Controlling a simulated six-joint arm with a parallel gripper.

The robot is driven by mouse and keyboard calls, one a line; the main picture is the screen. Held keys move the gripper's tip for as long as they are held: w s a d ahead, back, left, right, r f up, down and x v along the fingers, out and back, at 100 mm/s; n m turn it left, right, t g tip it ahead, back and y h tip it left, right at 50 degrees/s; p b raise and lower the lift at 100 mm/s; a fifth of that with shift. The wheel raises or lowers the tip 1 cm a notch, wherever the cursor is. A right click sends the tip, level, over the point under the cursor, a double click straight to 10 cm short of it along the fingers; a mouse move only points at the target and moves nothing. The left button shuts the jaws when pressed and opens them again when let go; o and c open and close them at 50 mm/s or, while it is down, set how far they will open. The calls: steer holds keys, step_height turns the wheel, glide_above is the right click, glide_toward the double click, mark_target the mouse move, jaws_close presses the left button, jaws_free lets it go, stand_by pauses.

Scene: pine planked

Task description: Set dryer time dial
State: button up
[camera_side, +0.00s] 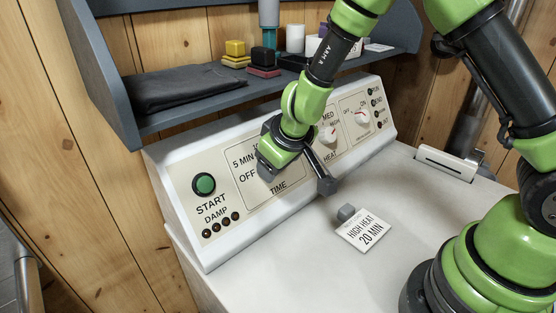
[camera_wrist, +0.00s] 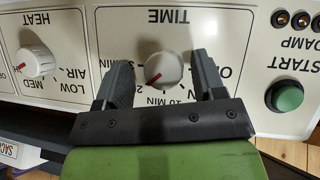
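The time dial (camera_wrist: 168,70) is a round white knob with a red pointer, seen upside down in the wrist view. Its pointer aims to the lower left of that picture, on the side of the minute marks; the exact mark is partly hidden by a finger. My gripper (camera_wrist: 163,70) is open, one dark finger on each side of the knob, with visible gaps to it. In the side view my gripper (camera_side: 266,163) is at the TIME section and hides the dial. A card (camera_side: 362,231) on the white top reads "HIGH HEAT 20 MIN".
The heat dial (camera_wrist: 38,62) is beside the time section, and an on/off dial (camera_side: 362,118) is beyond it. The green start button (camera_side: 204,183) is at the panel's left. A grey shelf (camera_side: 165,122) with a dark folded cloth (camera_side: 188,88) overhangs the panel.

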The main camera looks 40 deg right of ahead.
steer(key=shift+a+r, duration=0.1)
steer(key=shift+s+r, duration=0.15)
steer(key=shift+r, duration=0.15)
steer(key=v, duration=0.9)
steer(key=s+a+r+m+t+y, duration=0.1)
steer(key=s+r+t+y, duration=0.15)
steer(key=r, duration=0.45)
steer(key=s+a+r+t+y, duration=0.1)
steer(key=r+t+y, duration=0.25)
steer(key=r, duration=0.35)
steer(key=s+d+f+m+g+h, duration=0.1)
steer(key=s+d+m+g, duration=0.1)
steer(key=s, duration=0.5)
steer(key=s+d+f+m+g+h, duration=0.1)
steer(key=s+d+f+m+g, duration=0.1)
steer(key=s, duration=0.5)
steer(key=shift+d, duration=0.45)
